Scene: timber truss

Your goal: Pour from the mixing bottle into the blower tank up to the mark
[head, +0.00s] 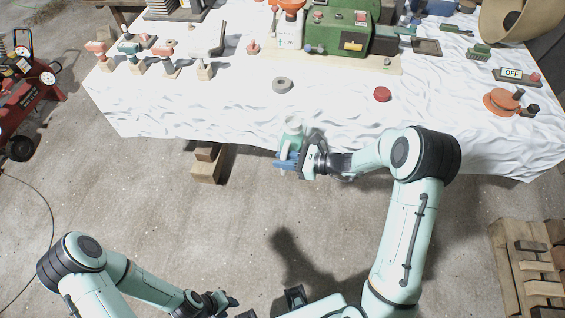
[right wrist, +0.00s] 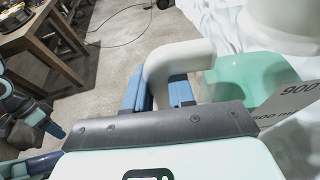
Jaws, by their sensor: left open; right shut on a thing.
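The mixing bottle (head: 293,130) is a clear jug with green liquid, off the table's front edge. My right gripper (head: 287,160) is shut on its pale handle. In the right wrist view, blue fingers (right wrist: 155,90) sit around the handle (right wrist: 178,62); the green liquid (right wrist: 245,80) and a scale panel (right wrist: 290,100) marked 900 show beside it. A whitish tank (head: 289,34) with an orange funnel on top stands at the back beside the green machine (head: 343,34); it looks like the blower tank. Its mark cannot be made out. My left gripper (head: 228,302) is open, low at the bottom left, away from the table.
The white cloth-covered table (head: 330,115) has a grey ring (head: 282,85), a red knob (head: 382,94) and an orange round thing (head: 501,102). Several hand tools stand at the left. Its front middle is mostly clear. A wooden pallet (head: 530,270) lies at the right.

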